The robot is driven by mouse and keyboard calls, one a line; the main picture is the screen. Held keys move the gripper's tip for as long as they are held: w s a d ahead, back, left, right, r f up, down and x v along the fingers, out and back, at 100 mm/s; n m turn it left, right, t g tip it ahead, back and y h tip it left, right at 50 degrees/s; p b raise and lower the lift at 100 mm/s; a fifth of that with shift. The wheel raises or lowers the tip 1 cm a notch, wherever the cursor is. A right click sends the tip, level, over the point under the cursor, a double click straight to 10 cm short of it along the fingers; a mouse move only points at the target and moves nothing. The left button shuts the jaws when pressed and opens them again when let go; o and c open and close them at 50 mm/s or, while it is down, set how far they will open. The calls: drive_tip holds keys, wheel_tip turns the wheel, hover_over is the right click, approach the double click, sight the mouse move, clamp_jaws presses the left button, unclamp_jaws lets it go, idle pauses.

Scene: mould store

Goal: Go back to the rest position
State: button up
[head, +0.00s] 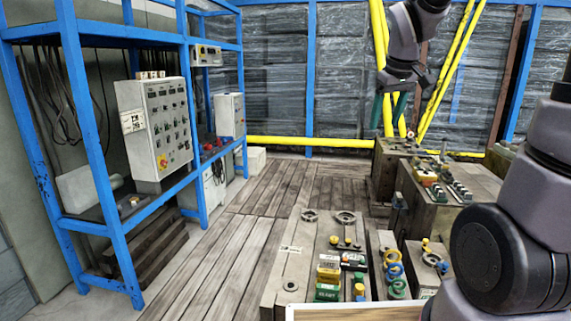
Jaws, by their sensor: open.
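My gripper (389,110) hangs in the upper right of the head view, at the end of my dark arm. Its two teal fingers point down and stand apart, with nothing seen between them. It appears in front of the yellow poles and above the far mould block (388,165) in the picture. I cannot tell its exact height over the block. Another part of my arm fills the right edge and hides what lies behind it.
A near mould block (283,262) bears small boxes (328,270), coloured rings (393,270) and fittings. Another block (455,207) stands behind. A blue rack (118,235) with a control box (160,130) is at left. The plank floor (240,235) between is clear.

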drive_tip(key=s+r+m+t+y, duration=0.1)
drive_tip(key=s+m, duration=0.3)
drive_tip(key=s, duration=0.4)
drive_tip(key=s+r+m+t+y, duration=0.1)
drive_tip(key=s+r+m, duration=0.2)
drive_tip(key=s, duration=0.5)
drive_tip(key=shift+s+a+r+m+t, duration=0.2)
drive_tip(key=shift+s+r+m+t, duration=0.2)
drive_tip(key=shift+r, duration=0.25)
